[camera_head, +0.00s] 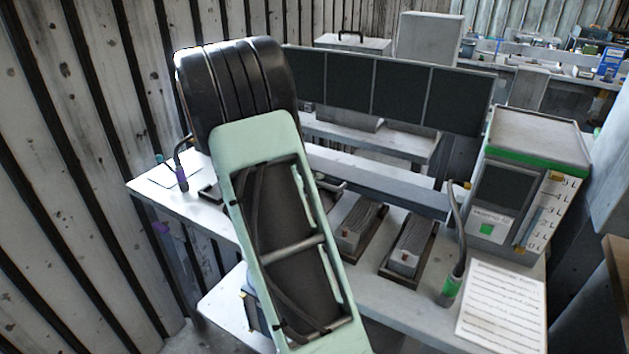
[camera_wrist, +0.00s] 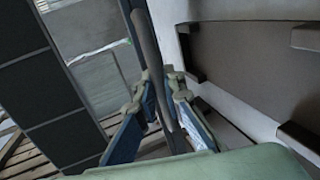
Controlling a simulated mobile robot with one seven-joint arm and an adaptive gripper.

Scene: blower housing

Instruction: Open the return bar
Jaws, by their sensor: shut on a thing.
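The return bar (camera_wrist: 149,45) seems to be the long dark bar that runs from the top of the wrist view down between my fingers. My gripper (camera_wrist: 159,88) has its two blue-padded fingers on either side of this bar, closed on it. The lower end of the bar is hidden behind the pale green body of my gripper. In the head view my own pale green arm hides the gripper and the bar. A grey recessed panel (camera_wrist: 245,60) with a pale frame stands right of the bar in the wrist view; I cannot tell how the bar joins it.
A row of dark panels (camera_head: 400,95) stands behind the workbench (camera_head: 385,305). Two blocks (camera_head: 362,222) (camera_head: 408,250) sit in dark trays. A grey machine (camera_head: 540,135) with a green stripe, a cable with a green end (camera_head: 450,288) and a paper sheet (camera_head: 503,303) are at the right.

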